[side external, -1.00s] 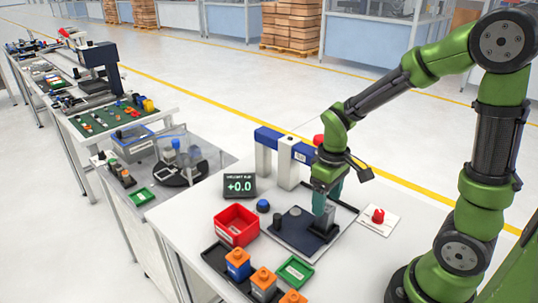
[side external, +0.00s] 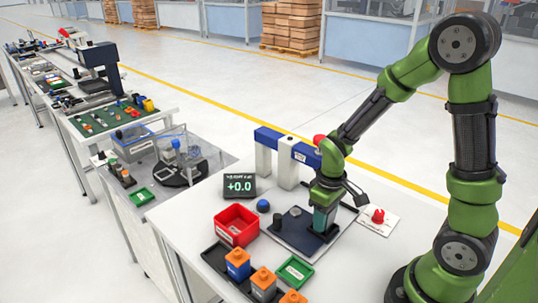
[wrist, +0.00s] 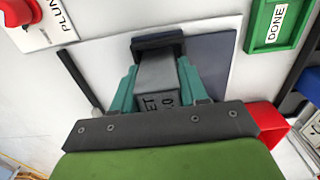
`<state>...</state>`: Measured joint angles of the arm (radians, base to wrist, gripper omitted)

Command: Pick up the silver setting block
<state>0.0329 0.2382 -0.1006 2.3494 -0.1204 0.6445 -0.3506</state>
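The silver setting block (wrist: 160,84) is a grey block with dark lettering on the face toward the wrist camera. It stands upright at a dark holder (wrist: 158,41) on the dark plate (side external: 293,230). My gripper (wrist: 158,72) is lowered over it, with one teal finger on each side. The fingers lie very close to the block's sides; whether they press on it cannot be made out. In the side view my gripper (side external: 323,222) reaches down to the holder, and its fingers mostly hide the block.
A red bin (side external: 236,226), a green DONE tray (side external: 295,271) and a dark tray of orange-topped blocks (side external: 263,281) are left of and in front of the plate. A display (side external: 239,186) reads +0.0. A red-knobbed plunger (side external: 377,216) and a blue-and-white frame (side external: 282,145) are nearby.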

